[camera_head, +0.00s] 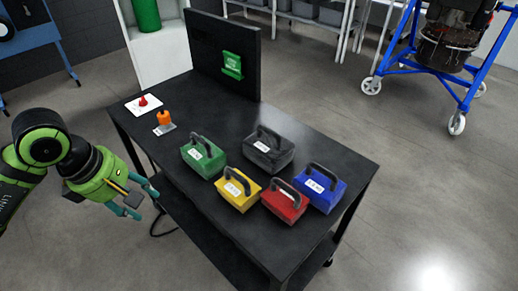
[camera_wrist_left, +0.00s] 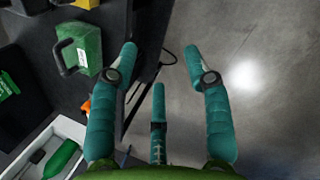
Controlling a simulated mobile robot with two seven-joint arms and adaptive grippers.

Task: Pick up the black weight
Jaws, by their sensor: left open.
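The black weight (camera_head: 268,151) is a dark block with a curved black handle on top and a white label. It stands upright at the back of the group on the black table (camera_head: 215,105). My left gripper (camera_head: 140,200) is off the table's left edge, apart from every weight. In the left wrist view my left gripper (camera_wrist_left: 163,65) is open and empty, with bare floor between its fingers. That view shows the green weight (camera_wrist_left: 83,48) but I cannot make out the black weight there. My right gripper does not show.
Green (camera_head: 203,157), yellow (camera_head: 238,188), red (camera_head: 285,201) and blue (camera_head: 322,188) weights stand close around the black one. An orange object (camera_head: 164,118) and a white card (camera_head: 143,104) with a red piece lie at the table's left. A black panel (camera_head: 225,55) rises at the back.

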